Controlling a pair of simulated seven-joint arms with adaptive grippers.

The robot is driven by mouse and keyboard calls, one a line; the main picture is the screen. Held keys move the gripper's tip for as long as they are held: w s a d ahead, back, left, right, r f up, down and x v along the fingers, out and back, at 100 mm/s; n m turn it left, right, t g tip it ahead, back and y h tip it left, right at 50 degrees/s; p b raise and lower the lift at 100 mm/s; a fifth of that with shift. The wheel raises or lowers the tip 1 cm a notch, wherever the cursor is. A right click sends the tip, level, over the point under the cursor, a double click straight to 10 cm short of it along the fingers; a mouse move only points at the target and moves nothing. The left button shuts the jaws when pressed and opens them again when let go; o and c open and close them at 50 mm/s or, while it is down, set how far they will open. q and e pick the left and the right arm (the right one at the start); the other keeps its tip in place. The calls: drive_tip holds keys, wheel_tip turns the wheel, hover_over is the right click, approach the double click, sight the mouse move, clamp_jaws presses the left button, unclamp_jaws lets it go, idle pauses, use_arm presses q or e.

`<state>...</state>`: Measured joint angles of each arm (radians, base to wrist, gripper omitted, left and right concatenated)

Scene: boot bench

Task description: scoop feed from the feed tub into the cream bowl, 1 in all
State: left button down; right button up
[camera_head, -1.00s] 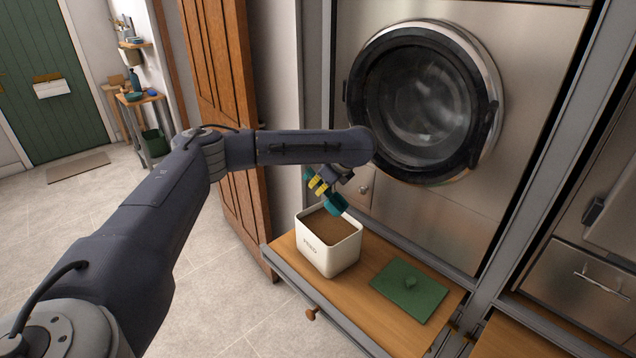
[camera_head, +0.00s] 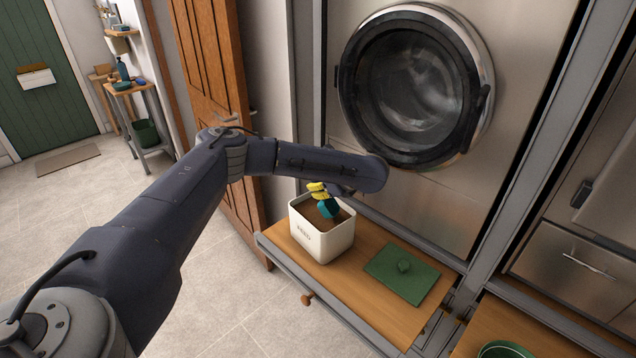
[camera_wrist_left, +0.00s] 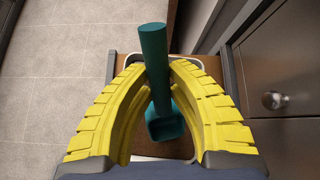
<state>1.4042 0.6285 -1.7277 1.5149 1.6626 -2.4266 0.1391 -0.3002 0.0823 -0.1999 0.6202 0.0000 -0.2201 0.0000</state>
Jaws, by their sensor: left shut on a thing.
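The feed tub (camera_head: 322,243) is a cream square box with brown feed (camera_head: 306,208) inside, on a wooden pull-out shelf. My left gripper (camera_head: 317,190), with yellow fingers, is just above the tub's opening. It is shut on the teal scoop (camera_head: 328,208), whose head is at the opening over the feed; I cannot tell whether it touches the feed. In the left wrist view the scoop's handle (camera_wrist_left: 154,55) stands between the yellow fingers (camera_wrist_left: 157,75), with its head below. The cream bowl is not in view. My right gripper is not in view.
A green round rim (camera_head: 505,350) shows at the bottom right edge. A round-doored machine (camera_head: 415,90) stands behind the shelf, and a wooden door (camera_head: 212,90) is at the left.

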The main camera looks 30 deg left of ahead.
use_arm(q)
wheel_tip(320, 180, down, 5)
idle(0.8)
idle(0.4)
